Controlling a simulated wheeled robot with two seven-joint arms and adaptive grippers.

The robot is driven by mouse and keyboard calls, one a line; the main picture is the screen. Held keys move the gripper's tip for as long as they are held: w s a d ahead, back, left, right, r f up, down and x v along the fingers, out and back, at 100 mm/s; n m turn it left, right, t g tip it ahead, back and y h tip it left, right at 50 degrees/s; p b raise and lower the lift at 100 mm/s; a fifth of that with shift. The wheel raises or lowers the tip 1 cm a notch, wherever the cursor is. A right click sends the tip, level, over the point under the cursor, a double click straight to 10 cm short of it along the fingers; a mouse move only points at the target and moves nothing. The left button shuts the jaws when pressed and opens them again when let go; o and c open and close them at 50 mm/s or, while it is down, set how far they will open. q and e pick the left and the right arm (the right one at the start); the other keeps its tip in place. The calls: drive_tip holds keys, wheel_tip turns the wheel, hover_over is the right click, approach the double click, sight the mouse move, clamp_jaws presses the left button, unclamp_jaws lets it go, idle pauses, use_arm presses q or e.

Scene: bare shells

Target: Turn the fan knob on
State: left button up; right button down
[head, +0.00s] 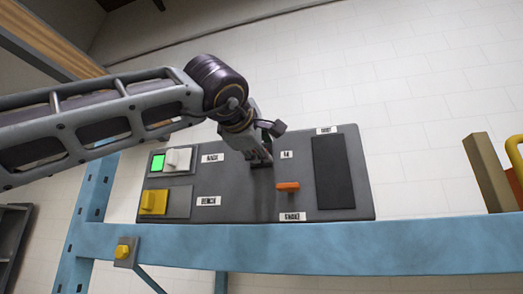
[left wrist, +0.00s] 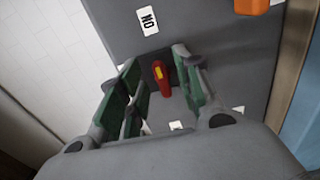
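A grey control panel (head: 240,205) stands on a blue beam. In the left wrist view a small red knob (left wrist: 164,85) with a yellow mark sits on the panel face (left wrist: 220,60). My left gripper (head: 263,158) is at the upper middle of the panel and hides the knob in the head view. Its green-padded fingers (left wrist: 157,65) are open, one on each side of the knob, with gaps visible. Whether the fingertips touch the panel cannot be told. A white label (left wrist: 147,21) with the letters O and N lies near the knob. My right gripper is not in view.
The panel also has a white switch (head: 178,160) beside a green light (head: 158,162), a yellow switch (head: 153,202), an orange handle (head: 288,186) right of my gripper, and a dark plate (head: 333,172). The blue beam (head: 300,248) runs below. A wooden post (head: 489,172) stands at right.

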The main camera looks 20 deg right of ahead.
use_arm(q)
drive_tip(key=v, duration=1)
drive_tip(key=shift+s+a+f, duration=0.1)
drive_tip(key=shift+s+a, duration=0.05)
idle(0.6)
